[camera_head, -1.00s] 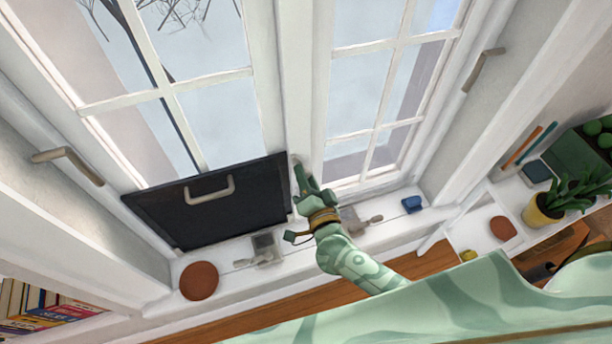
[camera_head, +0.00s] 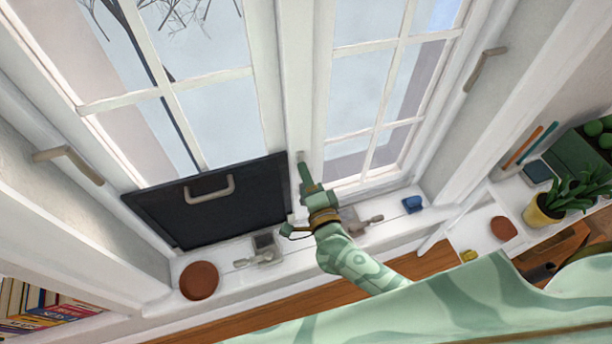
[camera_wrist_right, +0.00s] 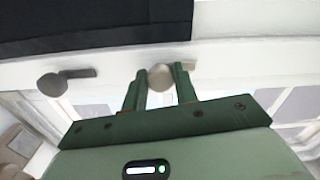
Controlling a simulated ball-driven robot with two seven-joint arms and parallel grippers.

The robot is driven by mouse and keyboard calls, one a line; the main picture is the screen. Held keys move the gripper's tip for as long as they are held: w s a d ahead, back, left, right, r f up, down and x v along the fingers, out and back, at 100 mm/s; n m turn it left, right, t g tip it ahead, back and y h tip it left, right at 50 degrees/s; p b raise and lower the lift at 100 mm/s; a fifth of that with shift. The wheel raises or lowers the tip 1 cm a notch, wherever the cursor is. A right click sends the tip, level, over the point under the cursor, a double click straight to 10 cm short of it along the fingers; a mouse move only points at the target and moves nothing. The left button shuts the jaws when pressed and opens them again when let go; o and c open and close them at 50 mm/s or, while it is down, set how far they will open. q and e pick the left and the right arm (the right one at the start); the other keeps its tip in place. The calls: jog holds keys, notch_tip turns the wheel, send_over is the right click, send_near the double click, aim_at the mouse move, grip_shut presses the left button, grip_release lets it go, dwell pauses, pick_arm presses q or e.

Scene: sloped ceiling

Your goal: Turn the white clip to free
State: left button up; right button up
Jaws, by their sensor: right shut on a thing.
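A small pale clip (camera_wrist_right: 160,77) with a round hub and a short lever sits on the white window frame, below the black panel in the right wrist view. My right gripper (camera_wrist_right: 158,83) has one finger on each side of it and is shut on it. In the head view my right gripper (camera_head: 303,170) reaches up to the frame at the panel's right edge; the clip is mostly hidden there. A second similar clip (camera_wrist_right: 54,84) sits to the left in the wrist view, its lever pointing right. My left gripper is not in view.
The black panel (camera_head: 150,208) with a grey handle (camera_head: 210,190) covers the lower left window. The white sill carries a brown round object (camera_head: 199,280), small grey fittings (camera_head: 265,248) and a blue object (camera_head: 412,204). Window handles (camera_head: 70,162) (camera_head: 486,68) stand out at both sides.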

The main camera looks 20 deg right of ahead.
jog(key=shift+f, duration=0.1)
jog(key=o, duration=1)
jog(key=shift+c, duration=0.2)
jog(key=shift+s, duration=0.1)
jog(key=s, duration=1.6)
jog(key=shift+d, duration=0.3)
